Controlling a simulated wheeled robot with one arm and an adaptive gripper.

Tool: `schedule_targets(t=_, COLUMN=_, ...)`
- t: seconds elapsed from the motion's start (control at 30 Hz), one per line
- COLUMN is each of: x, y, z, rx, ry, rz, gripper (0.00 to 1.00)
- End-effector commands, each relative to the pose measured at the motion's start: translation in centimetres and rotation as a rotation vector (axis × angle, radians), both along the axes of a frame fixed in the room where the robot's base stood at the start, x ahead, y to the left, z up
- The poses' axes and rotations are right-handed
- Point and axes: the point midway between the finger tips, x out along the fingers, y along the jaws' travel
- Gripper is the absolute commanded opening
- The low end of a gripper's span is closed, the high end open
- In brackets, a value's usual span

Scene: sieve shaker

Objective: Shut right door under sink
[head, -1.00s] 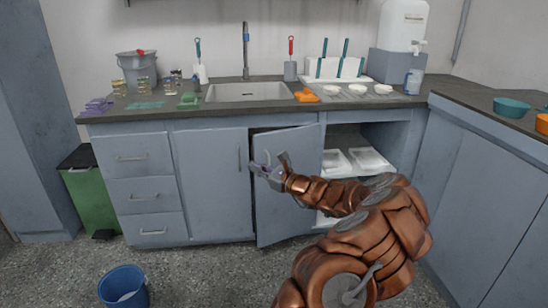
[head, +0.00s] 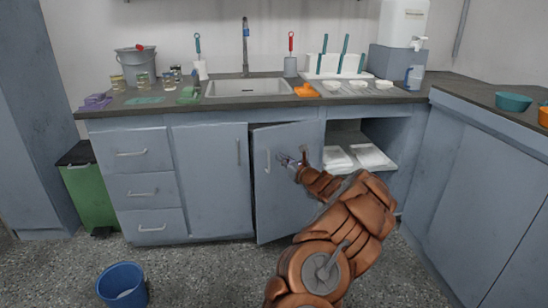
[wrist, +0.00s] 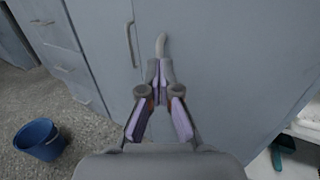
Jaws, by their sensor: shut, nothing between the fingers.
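The right door under the sink (head: 290,205) is a grey-blue panel. It stands ajar, with its left, handle edge out toward me and a narrow dark gap along its top. Its handle (head: 268,161) is a light vertical bar near the left edge. My gripper (head: 291,160) is in front of the door's outer face, right of the handle. In the wrist view its fingers (wrist: 160,66) are together and empty, just below the handle (wrist: 161,44) in the picture. I cannot tell whether they touch the door.
The closed left door (head: 212,190) and drawers (head: 145,190) are beside it. Right of the door is an open shelf bay with white trays (head: 370,156). A blue bucket (head: 123,286) stands on the floor at front left. Side cabinets (head: 475,180) bound the right.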

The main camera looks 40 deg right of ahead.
Motion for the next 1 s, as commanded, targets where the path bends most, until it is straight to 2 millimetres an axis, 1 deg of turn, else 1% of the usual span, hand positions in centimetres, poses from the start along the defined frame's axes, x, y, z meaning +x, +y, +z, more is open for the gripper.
schedule_targets(t=0.03, x=1.0, y=0.1, z=-0.3, rx=-0.003, ry=0.002, rz=0.005, gripper=0.00)
schedule_targets(t=0.2, x=2.9, y=-0.4, z=0.0, rx=-0.004, ry=0.000, rz=0.003, gripper=0.00)
schedule_targets(t=0.4, x=4.3, y=-0.6, z=0.1, rx=-0.001, ry=0.000, rz=0.001, gripper=0.00)
schedule_targets(t=0.6, x=4.7, y=-0.6, z=0.2, rx=0.000, ry=0.000, rz=0.002, gripper=0.00)
schedule_targets(t=0.87, x=4.7, y=-0.7, z=0.3, rx=0.000, ry=-0.001, rz=0.001, gripper=0.00)
schedule_targets(t=1.0, x=4.7, y=-1.3, z=0.3, rx=-0.003, ry=-0.002, rz=-0.020, gripper=0.00)
